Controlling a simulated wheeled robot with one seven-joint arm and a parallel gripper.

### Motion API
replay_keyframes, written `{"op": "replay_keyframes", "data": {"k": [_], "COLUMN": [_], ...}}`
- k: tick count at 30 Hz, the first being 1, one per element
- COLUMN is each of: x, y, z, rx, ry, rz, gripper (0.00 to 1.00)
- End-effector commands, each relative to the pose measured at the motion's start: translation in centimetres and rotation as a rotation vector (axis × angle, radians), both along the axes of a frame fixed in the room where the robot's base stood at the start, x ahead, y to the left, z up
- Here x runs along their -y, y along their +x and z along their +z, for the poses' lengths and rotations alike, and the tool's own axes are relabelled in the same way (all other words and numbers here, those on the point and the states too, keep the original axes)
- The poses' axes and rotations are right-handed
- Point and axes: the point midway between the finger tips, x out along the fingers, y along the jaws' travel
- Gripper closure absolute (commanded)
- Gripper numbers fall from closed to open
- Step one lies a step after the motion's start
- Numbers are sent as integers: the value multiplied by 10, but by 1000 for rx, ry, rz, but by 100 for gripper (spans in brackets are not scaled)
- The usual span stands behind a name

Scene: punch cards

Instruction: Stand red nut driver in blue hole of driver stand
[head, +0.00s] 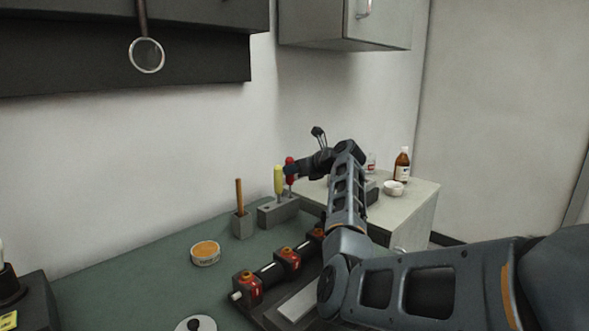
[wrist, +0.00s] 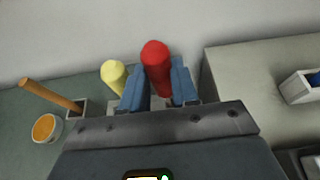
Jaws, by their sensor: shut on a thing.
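The red nut driver (head: 290,172) is upright at the driver stand, its red handle between my gripper's fingers. In the wrist view the red handle (wrist: 156,66) sits between the two blue fingers of my gripper (wrist: 159,88), which is shut on it. The grey driver stand (head: 276,212) is on the green bench against the wall. A yellow-handled driver (head: 279,181) stands in it to the left, and its handle shows in the wrist view (wrist: 114,74). The red driver's lower end and the blue hole are hidden, so I cannot tell whether the tip is in a hole.
A small grey holder (head: 241,224) with an orange-brown stick stands left of the stand. A round tin (head: 205,253) and a black rack with red-and-black blocks (head: 287,262) are nearer. A pale cabinet (head: 408,215) with a brown bottle (head: 402,164) stands at right.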

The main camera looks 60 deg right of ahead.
Motion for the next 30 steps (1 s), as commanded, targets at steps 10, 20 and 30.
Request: {"op": "replay_keyframes", "data": {"k": [10,20,30], "x": [0,0,0], "y": [0,0,0], "z": [-5,-13,-13], "rx": [0,1,1], "ry": [0,1,0], "rz": [0,1,0], "gripper": [100,100,60]}}
